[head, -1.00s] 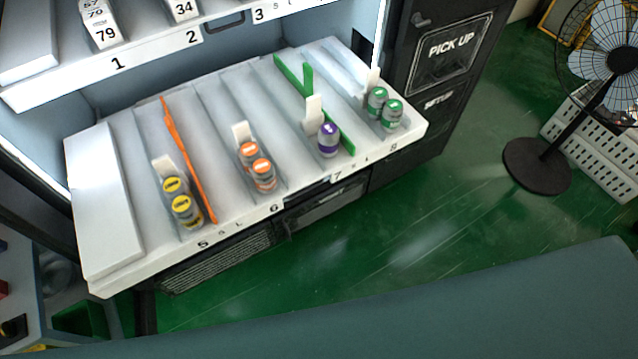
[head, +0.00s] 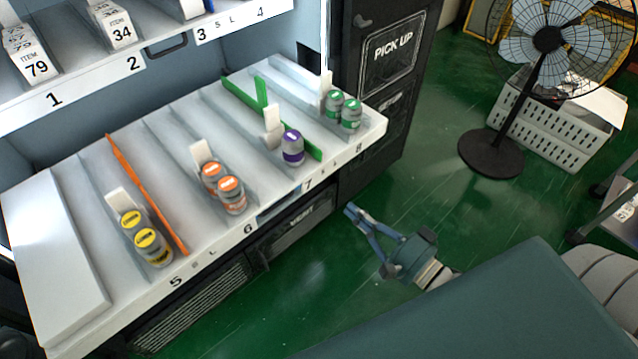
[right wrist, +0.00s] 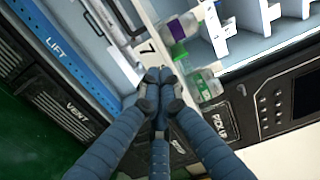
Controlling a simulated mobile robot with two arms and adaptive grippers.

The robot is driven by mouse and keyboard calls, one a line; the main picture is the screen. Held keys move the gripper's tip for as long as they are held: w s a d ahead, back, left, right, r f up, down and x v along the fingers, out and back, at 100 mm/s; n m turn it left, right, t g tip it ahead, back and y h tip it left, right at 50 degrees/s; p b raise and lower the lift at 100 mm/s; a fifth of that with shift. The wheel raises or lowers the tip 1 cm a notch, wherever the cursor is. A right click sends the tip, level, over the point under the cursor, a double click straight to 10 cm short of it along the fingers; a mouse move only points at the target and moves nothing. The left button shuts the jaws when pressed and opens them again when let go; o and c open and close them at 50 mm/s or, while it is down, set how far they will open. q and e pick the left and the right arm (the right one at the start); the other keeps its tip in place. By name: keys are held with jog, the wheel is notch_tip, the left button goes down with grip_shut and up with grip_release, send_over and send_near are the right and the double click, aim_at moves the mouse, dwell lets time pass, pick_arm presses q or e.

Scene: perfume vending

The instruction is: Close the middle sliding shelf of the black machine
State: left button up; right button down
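The sliding shelf (head: 30,205) labelled 5 to 8 sticks out of the black machine (head: 345,140), below a shelf labelled 1 to 4 (head: 215,40). It carries yellow (head: 153,248), orange (head: 231,195), purple (head: 292,149) and green (head: 351,114) bottles in lanes. My right gripper (head: 352,210) is in front of the shelf's right half, empty, its fingers meeting at the tips. In the right wrist view, its closed fingertips (right wrist: 156,76) lie by the shelf front's label 7 (right wrist: 149,47); contact is unclear. My left gripper is not in view.
The machine's PICK UP panel (head: 393,52) is right of the shelf. A standing fan (head: 491,154) and a white crate (head: 545,130) stand on the green floor at right. The floor before the shelf's right half is clear.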

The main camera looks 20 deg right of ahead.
jog(key=p, duration=0.2)
send_near(312, 176)
jog(key=x, duration=0.5)
jog(key=shift+w+a+r, duration=0.1)
jog(key=shift+w+r, duration=0.05)
jog(key=shift+r, duration=0.05)
jog(key=shift+x, duration=0.85)
jog(key=shift+f, duration=0.15)
